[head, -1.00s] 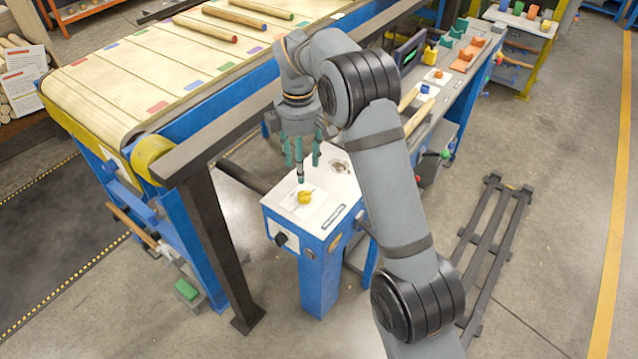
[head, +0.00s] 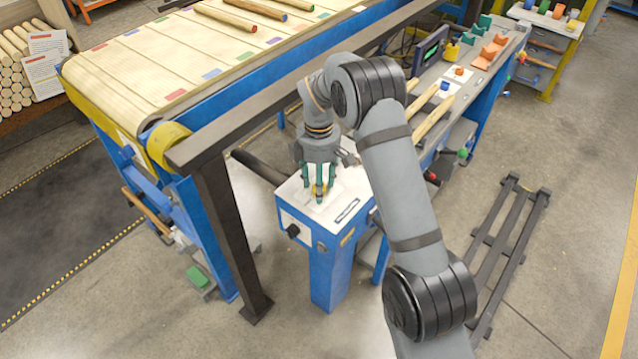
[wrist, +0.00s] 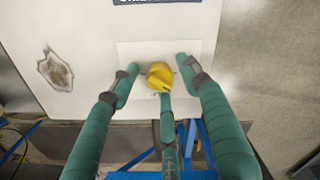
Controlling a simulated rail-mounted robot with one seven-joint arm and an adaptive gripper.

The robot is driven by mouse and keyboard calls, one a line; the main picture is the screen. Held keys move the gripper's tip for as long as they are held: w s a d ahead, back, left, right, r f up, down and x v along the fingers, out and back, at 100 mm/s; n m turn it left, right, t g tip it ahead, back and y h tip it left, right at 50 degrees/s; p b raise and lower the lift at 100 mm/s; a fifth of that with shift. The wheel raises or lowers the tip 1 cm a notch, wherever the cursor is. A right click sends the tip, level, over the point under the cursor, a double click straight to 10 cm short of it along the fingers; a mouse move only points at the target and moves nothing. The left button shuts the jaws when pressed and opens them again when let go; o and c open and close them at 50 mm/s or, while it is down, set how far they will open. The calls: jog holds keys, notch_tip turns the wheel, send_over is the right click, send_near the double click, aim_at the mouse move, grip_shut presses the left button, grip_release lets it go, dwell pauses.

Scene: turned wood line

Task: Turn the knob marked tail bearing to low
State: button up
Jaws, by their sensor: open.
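A yellow knob (wrist: 160,76) sits on a pale plate (wrist: 128,50) on the white top of a blue pedestal (head: 325,270). In the wrist view it is between the green fingers of my gripper (wrist: 157,80). The fingers are spread around the knob, with gaps at the left and right. One finger comes up just below it. In the head view my gripper (head: 319,192) points down at the pedestal top, and its fingers mostly hide the knob. The dark label (wrist: 155,2) is cut off at the top of the wrist view, and I cannot read the knob's markings.
A black knob (head: 293,231) is on the pedestal's front side. A dark stained patch (wrist: 56,70) marks the white top. The conveyor (head: 150,75) and its dark steel post (head: 232,235) stand close at the left. A bench with wooden pieces (head: 432,118) runs behind at the right.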

jog(key=c, duration=1.1)
jog(key=shift+c, duration=0.3)
